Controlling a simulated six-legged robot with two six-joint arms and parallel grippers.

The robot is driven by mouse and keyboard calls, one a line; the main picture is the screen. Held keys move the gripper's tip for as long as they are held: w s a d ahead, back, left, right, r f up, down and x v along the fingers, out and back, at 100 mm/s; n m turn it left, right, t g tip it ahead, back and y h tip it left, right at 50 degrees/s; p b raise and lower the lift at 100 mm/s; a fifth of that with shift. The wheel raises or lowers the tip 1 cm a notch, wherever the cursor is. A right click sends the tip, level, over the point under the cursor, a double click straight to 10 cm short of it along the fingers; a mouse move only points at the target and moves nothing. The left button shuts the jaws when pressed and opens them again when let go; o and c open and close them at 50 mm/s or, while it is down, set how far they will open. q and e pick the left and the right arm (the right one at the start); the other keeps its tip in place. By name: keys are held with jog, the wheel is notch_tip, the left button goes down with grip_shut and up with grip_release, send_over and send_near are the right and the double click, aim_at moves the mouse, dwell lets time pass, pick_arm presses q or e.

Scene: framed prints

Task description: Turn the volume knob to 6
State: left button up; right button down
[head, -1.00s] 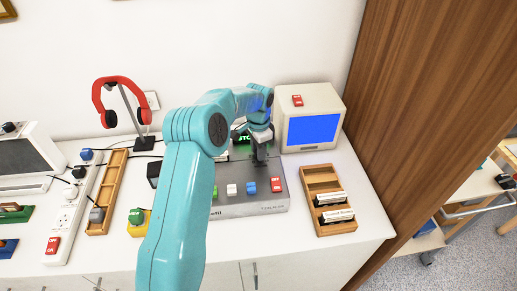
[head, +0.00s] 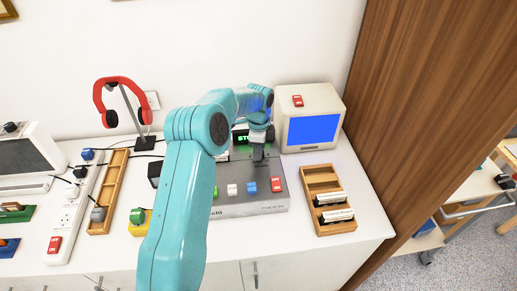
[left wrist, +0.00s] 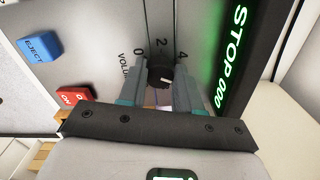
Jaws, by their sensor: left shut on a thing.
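The volume knob (left wrist: 160,75) is a small dark dial on the grey player (head: 245,205), seen in the left wrist view. My left gripper (left wrist: 161,88) has a finger on each side of it and is shut on it. The printed 0, 2 and 4 show around the knob, with 2 just above it; the 6 cannot be made out. A pale mark on the knob lies towards the 2 side, but its exact angle is unclear. In the head view my left gripper (head: 258,156) reaches down onto the player and hides the knob. My right gripper is not in view.
The player has green, white, blue and red buttons (head: 277,185) in front and a lit green STOP display (left wrist: 236,60) behind. A monitor (head: 311,125) stands behind right, a wooden cassette tray (head: 311,203) to the right. Headphones (head: 122,82) hang on a stand at left.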

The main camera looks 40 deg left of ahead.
pick_arm(q)
jog(key=shift+d, duration=0.1)
dwell(0.3)
jog(key=o, duration=1)
jog(key=shift+w, duration=0.1)
jog(key=shift+o, duration=0.2)
jog(key=shift+r, duration=0.25)
notch_tip(320, 180, up, 16)
jog(key=shift+p, duration=0.3)
